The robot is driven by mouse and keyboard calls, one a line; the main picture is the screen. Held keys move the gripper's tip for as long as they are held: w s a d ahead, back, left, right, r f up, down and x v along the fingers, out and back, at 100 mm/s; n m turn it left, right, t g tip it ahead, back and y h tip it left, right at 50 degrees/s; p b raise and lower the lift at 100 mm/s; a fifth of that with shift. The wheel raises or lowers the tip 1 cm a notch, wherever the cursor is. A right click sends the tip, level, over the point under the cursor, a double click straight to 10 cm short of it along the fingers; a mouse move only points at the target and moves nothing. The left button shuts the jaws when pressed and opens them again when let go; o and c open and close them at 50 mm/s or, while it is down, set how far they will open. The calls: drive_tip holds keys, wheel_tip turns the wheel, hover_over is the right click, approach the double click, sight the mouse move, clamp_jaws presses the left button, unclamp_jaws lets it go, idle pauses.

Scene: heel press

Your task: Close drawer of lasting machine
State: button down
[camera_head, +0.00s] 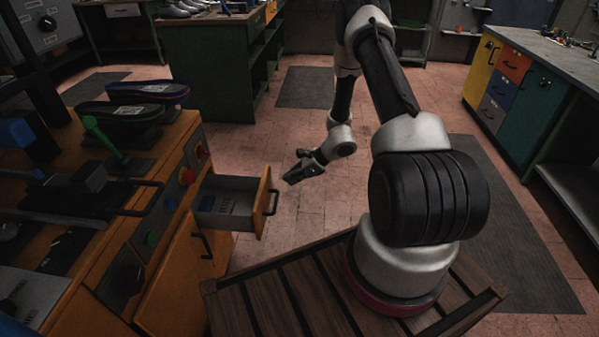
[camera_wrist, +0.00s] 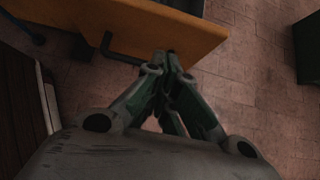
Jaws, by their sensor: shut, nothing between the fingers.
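The lasting machine (camera_head: 118,235) stands at the left in the head view, with an orange body. Its drawer (camera_head: 228,204) is pulled out, and the grey inside shows. The drawer's orange front (camera_head: 263,203) carries a dark handle (camera_head: 273,202). My gripper (camera_head: 288,180) is in the air just right of the drawer front, apart from it in the head view, with its fingers together and empty. In the wrist view my gripper (camera_wrist: 172,58) points toward the orange drawer front (camera_wrist: 165,30). The dark handle (camera_wrist: 112,52) lies left of the fingertips there. I cannot tell whether they touch.
An orange cabinet door (camera_head: 190,275) with a handle is below the drawer. A green workbench (camera_head: 215,70) stands behind. A bench with coloured drawers (camera_head: 510,85) is at the right. The tiled floor (camera_head: 290,225) around my gripper is clear.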

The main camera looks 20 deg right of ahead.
sight(267, 186)
drive_tip(key=shift+w+a+f, duration=0.3)
drive_tip(key=shift+w+a, duration=0.2)
drive_tip(key=shift+a, duration=0.35)
drive_tip(key=shift+w+a+f, duration=0.25)
drive_tip(key=shift+w+a, duration=0.2)
drive_tip(key=shift+a, duration=0.35)
drive_tip(key=shift+w+a+f, duration=0.3)
drive_tip(key=shift+w+a, duration=0.2)
drive_tip(key=shift+a, duration=0.35)
drive_tip(key=w+a, duration=0.5)
drive_tip(key=a, duration=0.5)
drive_tip(key=w+a, duration=0.6)
drive_tip(key=a, duration=0.3)
drive_tip(key=shift+w+a, duration=0.2)
drive_tip(key=shift+a, duration=0.15)
drive_tip(key=shift+r, duration=0.15)
